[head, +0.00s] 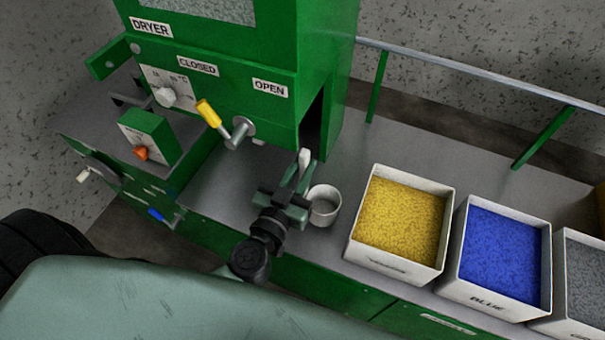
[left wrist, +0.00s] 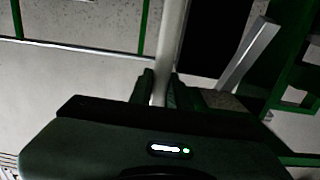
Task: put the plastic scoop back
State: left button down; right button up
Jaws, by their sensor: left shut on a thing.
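My left gripper (head: 303,165) is shut on the pale handle of the plastic scoop (head: 305,156), whose end sticks up above the fingers. In the left wrist view the handle (left wrist: 171,45) runs between the fingertips (left wrist: 160,90) and on past them. A whitish round cup (head: 323,206) shows just right of the gripper in the head view. The fingers hide where the handle leads, so I cannot tell for sure whether the cup is the scoop's bowl. My right gripper is not in view.
A green dryer (head: 215,75) with a yellow-tipped lever (head: 208,113) stands behind and left of the gripper. White bins of yellow (head: 352,248) and blue (head: 550,265) pellets stand to the right, with a grey one at the edge. A rail (head: 480,73) runs behind. Grey bench (head: 405,128) behind the bins is clear.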

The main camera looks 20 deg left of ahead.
pick_arm(q)
notch_tip(320, 180, down, 3)
jog(key=b, duration=0.2)
jog(key=shift+f+b, duration=0.2)
jog(key=shift+b, duration=0.15)
jog(key=c, duration=1.3)
grip_release()
jog(key=shift+f, duration=0.1)
